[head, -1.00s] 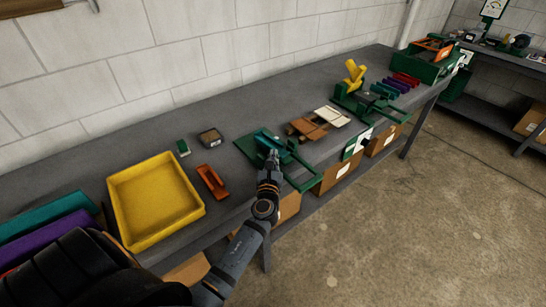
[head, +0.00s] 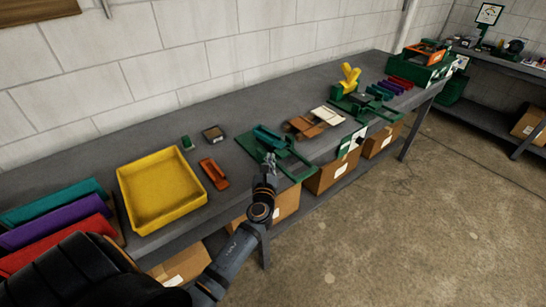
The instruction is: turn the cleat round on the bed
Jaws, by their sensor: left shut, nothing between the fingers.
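A teal piece (head: 268,134), which looks like the cleat, lies on the green bed (head: 293,164) near the middle of the bench. It lies at the back left part of the bed. My left gripper (head: 269,158) is over the near left part of the bed, on the near side of the teal piece, with its fingers together and nothing between them. It looks apart from the piece. I cannot tell its exact height above the bed. My right gripper is not in view.
A yellow tray (head: 122,196), an orange-red tool (head: 214,174) and two small blocks lie left of the bed. Brown and cream pieces (head: 327,117) lie right of it. A green fixture with a yellow clamp (head: 349,77) stands farther right. The bench behind the bed is clear.

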